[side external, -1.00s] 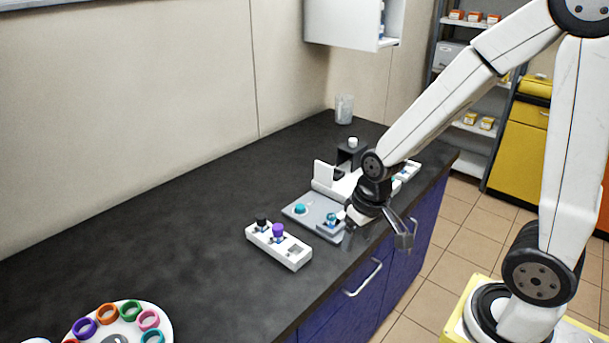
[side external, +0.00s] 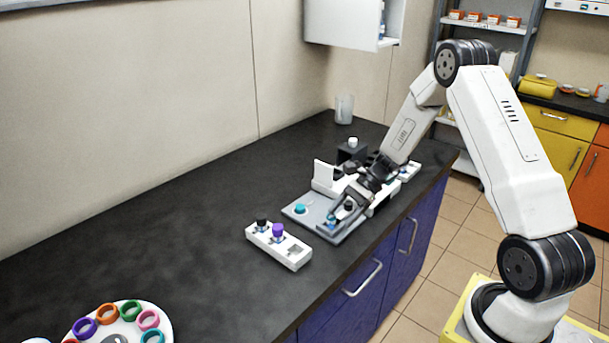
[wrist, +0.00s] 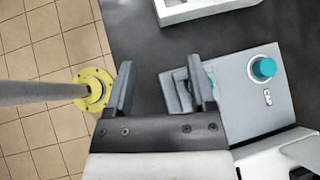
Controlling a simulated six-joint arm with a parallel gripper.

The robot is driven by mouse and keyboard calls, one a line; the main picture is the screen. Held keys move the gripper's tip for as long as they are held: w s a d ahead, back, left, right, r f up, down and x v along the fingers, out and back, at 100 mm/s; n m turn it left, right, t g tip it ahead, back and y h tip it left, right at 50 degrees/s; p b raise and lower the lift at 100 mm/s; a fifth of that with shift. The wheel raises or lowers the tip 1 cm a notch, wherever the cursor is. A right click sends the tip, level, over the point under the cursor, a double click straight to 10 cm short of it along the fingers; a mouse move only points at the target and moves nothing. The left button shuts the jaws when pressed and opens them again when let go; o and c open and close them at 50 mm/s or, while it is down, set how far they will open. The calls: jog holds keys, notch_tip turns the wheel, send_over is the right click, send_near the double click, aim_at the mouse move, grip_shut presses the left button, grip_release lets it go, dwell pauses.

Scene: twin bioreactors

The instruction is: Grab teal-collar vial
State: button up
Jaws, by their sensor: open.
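The teal-collar vial (side external: 331,219) stands in a small grey holder on the grey plate (side external: 298,215) near the bench's front edge. In the wrist view only a sliver of teal (wrist: 211,76) shows beside the right finger, which hides most of it. My gripper (side external: 341,211) is low over the plate, close to the vial. In the wrist view my gripper (wrist: 163,88) has its fingers wide apart, with part of the grey holder (wrist: 176,92) between them, nearer the right finger. I cannot tell whether a finger touches the vial.
A loose teal cap (side external: 300,208) sits on the plate beside a "CAP" label. A white rack (side external: 290,255) with a purple-topped and a black-topped vial stands to the left. A white stand (side external: 322,176) rises behind. A tray of coloured rings (side external: 118,308) lies lower left; the bench between is clear.

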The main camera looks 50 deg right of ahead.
aim_at(324, 226)
jog(key=d+m+t, duration=0.1)
jog(key=d, duration=0.1)
jog(key=w+d+f+m+t+y, duration=0.1)
jog(key=d+m, duration=0.1)
jog(key=w+d+m+t, duration=0.1)
jog(key=d+t, duration=0.1)
jog(key=shift+w+d+f+y, duration=0.15)
jog(key=shift+f+y, duration=0.15)
jog(key=shift+y, duration=0.1)
jog(key=shift+x, duration=1.35)
jog(key=shift+x, duration=2.55)
jog(key=shift+f, duration=0.1)
grip_shut()
